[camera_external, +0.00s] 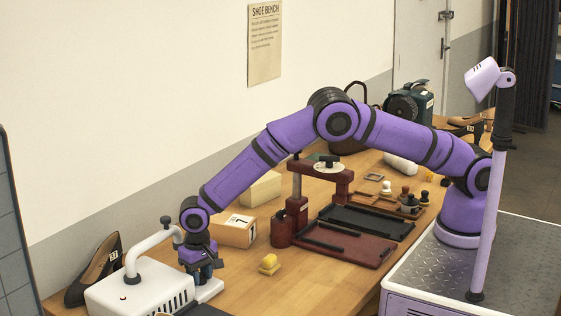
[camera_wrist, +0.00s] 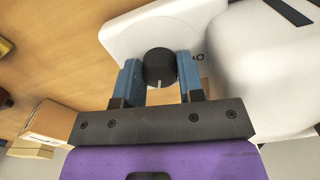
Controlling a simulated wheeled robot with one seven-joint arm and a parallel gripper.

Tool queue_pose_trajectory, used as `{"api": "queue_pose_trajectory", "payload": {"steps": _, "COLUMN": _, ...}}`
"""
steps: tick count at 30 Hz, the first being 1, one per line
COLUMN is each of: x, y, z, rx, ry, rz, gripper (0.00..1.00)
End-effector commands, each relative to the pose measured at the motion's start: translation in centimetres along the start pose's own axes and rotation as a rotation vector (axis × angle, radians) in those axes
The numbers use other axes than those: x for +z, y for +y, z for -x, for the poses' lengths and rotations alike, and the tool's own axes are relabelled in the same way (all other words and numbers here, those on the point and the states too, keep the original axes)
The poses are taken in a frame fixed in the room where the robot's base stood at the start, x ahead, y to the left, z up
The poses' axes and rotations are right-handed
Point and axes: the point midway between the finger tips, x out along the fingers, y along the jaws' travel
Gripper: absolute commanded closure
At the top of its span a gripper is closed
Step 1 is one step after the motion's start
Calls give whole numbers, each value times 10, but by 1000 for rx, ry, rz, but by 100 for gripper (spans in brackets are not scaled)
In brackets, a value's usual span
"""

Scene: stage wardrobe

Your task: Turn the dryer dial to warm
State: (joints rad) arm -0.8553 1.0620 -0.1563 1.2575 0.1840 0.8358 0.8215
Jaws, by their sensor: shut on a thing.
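The white dryer (camera_external: 135,292) stands at the bench's front left, with a bent pipe (camera_external: 150,243) on top. Its black round dial (camera_wrist: 160,66) sits on a white plate (camera_wrist: 148,32) beside the dryer body in the wrist view. A pale pointer line on the dial faces the gripper palm. My gripper (camera_external: 205,274) is lowered over the plate. Its two blue fingers are shut on the dial's sides in the wrist view. The dial is hidden by the gripper in the external view. Dark marks lie beside the dial, mostly covered; I cannot read the setting.
A cardboard box (camera_external: 236,231) stands just behind my gripper, and a yellow sponge-like block (camera_external: 269,264) lies to its right. A dark shoe (camera_external: 93,271) is behind the dryer. A dark red press (camera_external: 287,215) stands farther right. Bare bench lies in front of the sponge.

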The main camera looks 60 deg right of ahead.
Motion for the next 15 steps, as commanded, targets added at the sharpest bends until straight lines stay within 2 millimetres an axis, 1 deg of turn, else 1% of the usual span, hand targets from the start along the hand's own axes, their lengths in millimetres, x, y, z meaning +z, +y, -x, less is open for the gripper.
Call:
{"api": "queue_pose_trajectory", "payload": {"steps": 13, "x": 0, "y": 0, "z": 0, "rx": -1, "ry": 1, "rz": -8, "gripper": 88}}
{"api": "queue_pose_trajectory", "payload": {"steps": 14, "x": 0, "y": 0, "z": 0, "rx": -1, "ry": 0, "rz": -8, "gripper": 58}}
{"api": "queue_pose_trajectory", "payload": {"steps": 15, "x": 0, "y": 0, "z": 0, "rx": -1, "ry": 0, "rz": -8, "gripper": 48}}
